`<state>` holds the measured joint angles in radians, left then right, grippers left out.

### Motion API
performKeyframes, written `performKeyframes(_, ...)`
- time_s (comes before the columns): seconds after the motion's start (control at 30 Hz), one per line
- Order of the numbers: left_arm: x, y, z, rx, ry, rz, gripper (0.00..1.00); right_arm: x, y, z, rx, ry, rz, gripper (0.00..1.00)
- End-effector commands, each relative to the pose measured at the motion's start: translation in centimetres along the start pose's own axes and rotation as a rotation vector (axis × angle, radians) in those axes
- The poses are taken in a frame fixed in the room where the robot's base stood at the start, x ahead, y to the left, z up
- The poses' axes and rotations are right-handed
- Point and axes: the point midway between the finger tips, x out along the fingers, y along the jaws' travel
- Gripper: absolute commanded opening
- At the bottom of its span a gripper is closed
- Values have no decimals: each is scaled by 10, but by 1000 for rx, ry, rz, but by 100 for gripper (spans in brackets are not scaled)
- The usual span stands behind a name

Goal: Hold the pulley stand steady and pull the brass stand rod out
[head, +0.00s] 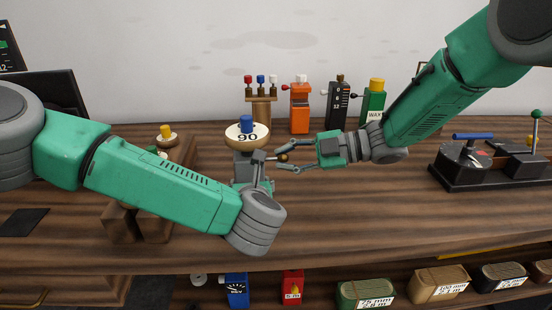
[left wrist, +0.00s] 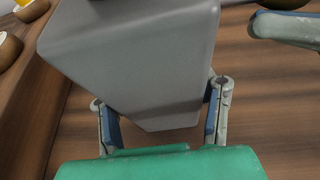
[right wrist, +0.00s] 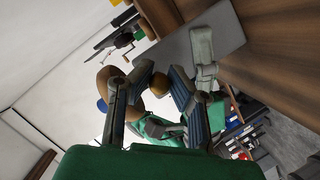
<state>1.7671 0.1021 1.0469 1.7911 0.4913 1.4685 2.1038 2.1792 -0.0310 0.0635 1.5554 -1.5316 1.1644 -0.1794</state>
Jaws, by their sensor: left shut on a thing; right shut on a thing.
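The pulley stand is a grey block (left wrist: 150,60) with a wooden pulley marked 90 (head: 247,137) and a blue knob on top. My left gripper (head: 254,178) is shut on the grey block, its fingers on either side in the left wrist view (left wrist: 160,105). The brass stand rod (head: 283,157) shows as a small brass ball end at the stand's right side. My right gripper (head: 286,158) is shut on it from the right. In the right wrist view the brass ball (right wrist: 158,84) sits between the fingertips. The rod's shaft is mostly hidden.
Behind stand a wooden rack (head: 261,105) with coloured knobs, an orange box (head: 300,110), a black box (head: 338,104) and a green box (head: 374,104). A black device (head: 485,165) stands at right. Several boxes fill the shelf below. The bench's front middle is clear.

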Motion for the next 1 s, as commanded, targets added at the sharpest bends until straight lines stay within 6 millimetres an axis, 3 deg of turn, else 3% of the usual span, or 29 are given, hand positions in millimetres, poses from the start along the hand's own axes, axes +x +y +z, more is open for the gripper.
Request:
performKeyframes(0.17, 1, 3, -3, 0, 5, 6, 1, -3, 1, 2, -1, -7, 2, 0)
performKeyframes(0.2, 1, 3, -2, 0, 5, 7, 1, -3, 1, 2, -1, -7, 3, 17)
performKeyframes(0.27, 1, 3, -2, 1, 5, 8, 1, -3, 1, 2, -1, -7, 3, 37)
performKeyframes(0.67, 2, 3, -2, 2, 4, 7, 1, -6, 1, 2, 0, -5, 2, 37)
performKeyframes(0.77, 2, 3, -2, 3, 4, 8, 1, -19, 1, 2, -1, -7, 2, 37)
performKeyframes(1.0, 2, 3, -2, 3, 3, 9, 0, -71, 1, 3, 0, -7, 5, 37)
